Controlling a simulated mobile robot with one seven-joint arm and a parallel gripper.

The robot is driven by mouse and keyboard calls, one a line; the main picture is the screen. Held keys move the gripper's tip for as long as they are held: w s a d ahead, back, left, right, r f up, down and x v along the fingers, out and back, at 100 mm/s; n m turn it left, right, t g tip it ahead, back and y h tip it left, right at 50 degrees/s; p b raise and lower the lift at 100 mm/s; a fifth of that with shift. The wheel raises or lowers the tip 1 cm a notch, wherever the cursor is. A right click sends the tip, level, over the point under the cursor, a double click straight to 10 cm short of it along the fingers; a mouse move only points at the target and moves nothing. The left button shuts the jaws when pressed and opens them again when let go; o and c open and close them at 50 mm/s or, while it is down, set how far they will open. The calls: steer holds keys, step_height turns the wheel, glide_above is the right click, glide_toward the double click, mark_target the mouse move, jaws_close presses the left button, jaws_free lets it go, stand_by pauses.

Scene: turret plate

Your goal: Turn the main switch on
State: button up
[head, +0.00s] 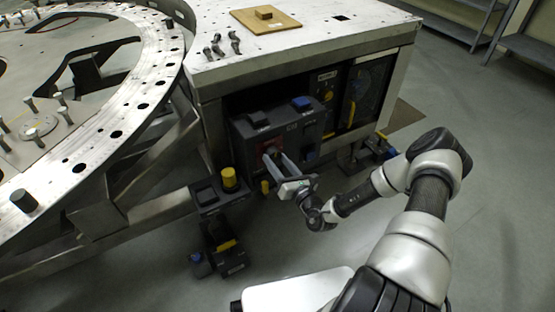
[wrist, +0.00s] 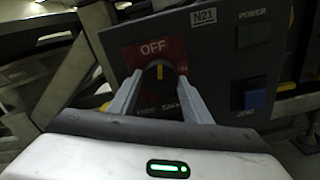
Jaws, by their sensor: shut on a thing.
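The main switch is a dark rotary knob (wrist: 158,76) with a yellow pointer line, on a red plate (wrist: 133,55). The pointer stands upright, toward the word OFF above it. The red plate also shows in the head view (head: 266,146), on the front of a dark control box, with the knob largely hidden by my fingers. My gripper (wrist: 159,84) has one finger on each side of the knob and is shut on it; it reaches the box from the front in the head view (head: 275,158).
The dark control box (head: 246,131) sits under the metal table top (head: 330,50). In the wrist view a black POWER button (wrist: 252,36) and a blue button (wrist: 254,99) lie right of the switch. A yellow-capped post (head: 229,178) stands left of my gripper.

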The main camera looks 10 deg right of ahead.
steer(key=m+p, duration=0.1)
steer(key=m, duration=0.2)
steer(key=shift+m+p, duration=0.3)
steer(key=shift+p, duration=0.05)
steer(key=m+p, duration=0.1)
steer(key=m, duration=0.3)
steer(key=shift+m, duration=0.3)
steer(key=m, duration=0.3)
steer(key=shift+p, duration=0.35)
steer(key=shift+m, duration=2)
steer(key=o, duration=1.1)
steer(key=shift+c, duration=0.2)
steer(key=shift+s, duration=0.1)
